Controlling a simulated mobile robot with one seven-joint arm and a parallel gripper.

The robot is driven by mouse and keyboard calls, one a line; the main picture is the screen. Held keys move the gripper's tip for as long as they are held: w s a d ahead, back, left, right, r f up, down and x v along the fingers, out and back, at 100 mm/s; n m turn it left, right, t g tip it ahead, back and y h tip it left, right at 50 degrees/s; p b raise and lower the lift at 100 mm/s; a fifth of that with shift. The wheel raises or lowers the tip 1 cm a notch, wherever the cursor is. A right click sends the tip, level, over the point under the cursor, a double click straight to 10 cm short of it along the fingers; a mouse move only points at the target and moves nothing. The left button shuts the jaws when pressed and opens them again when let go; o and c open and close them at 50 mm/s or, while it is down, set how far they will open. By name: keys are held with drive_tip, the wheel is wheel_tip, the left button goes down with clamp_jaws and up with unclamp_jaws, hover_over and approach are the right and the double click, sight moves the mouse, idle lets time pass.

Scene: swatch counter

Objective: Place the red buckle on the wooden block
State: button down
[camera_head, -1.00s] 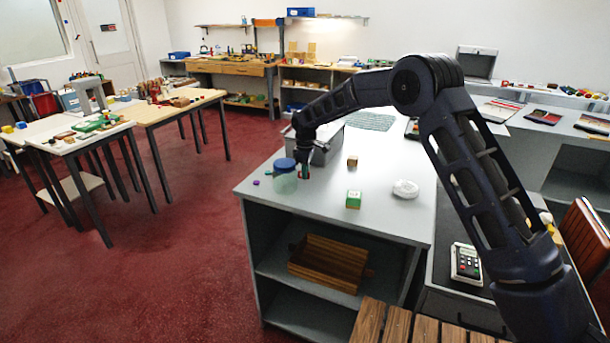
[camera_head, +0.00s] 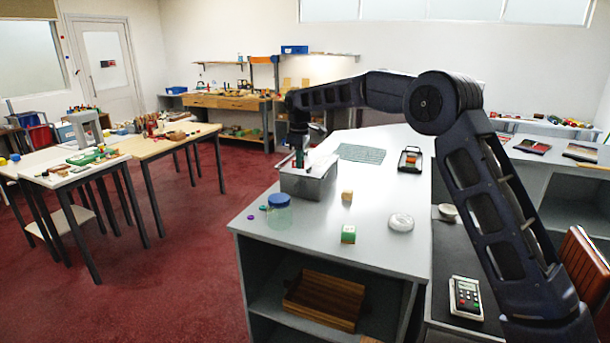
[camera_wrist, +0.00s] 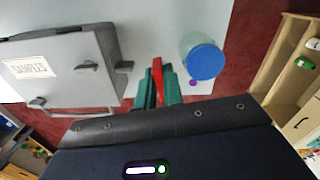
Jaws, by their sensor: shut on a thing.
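My gripper (camera_head: 300,160) is in the air, overlapping the grey box in the head view. In the wrist view my gripper's green fingers (camera_wrist: 160,92) are shut on the red buckle (camera_wrist: 157,74), which shows as a narrow red strip between them. In the head view the buckle is too small to make out clearly. The wooden block (camera_head: 347,195) is a small light-brown cube on the grey counter, to the right of and nearer than my gripper. The block is not visible in the wrist view.
The grey box (camera_head: 308,186) labelled SAMPLES, also in the wrist view (camera_wrist: 80,78), and the blue-lidded jar (camera_head: 279,214) stand nearby. A green-and-white cube (camera_head: 348,234) and a white round object (camera_head: 401,222) lie nearer the front. The counter (camera_head: 376,190) is clear around the block.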

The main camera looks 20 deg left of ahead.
wheel_tip(320, 180, up, 4)
drive_tip(key=m, duration=0.2)
hover_over(349, 191)
wheel_tip(349, 191, down, 20)
drive_tip(key=shift+w+r, duration=0.1)
drive_tip(key=c, duration=1.5)
unclamp_jaws()
wheel_tip(349, 191, up, 12)
drive_tip(key=shift+r, duration=0.1)
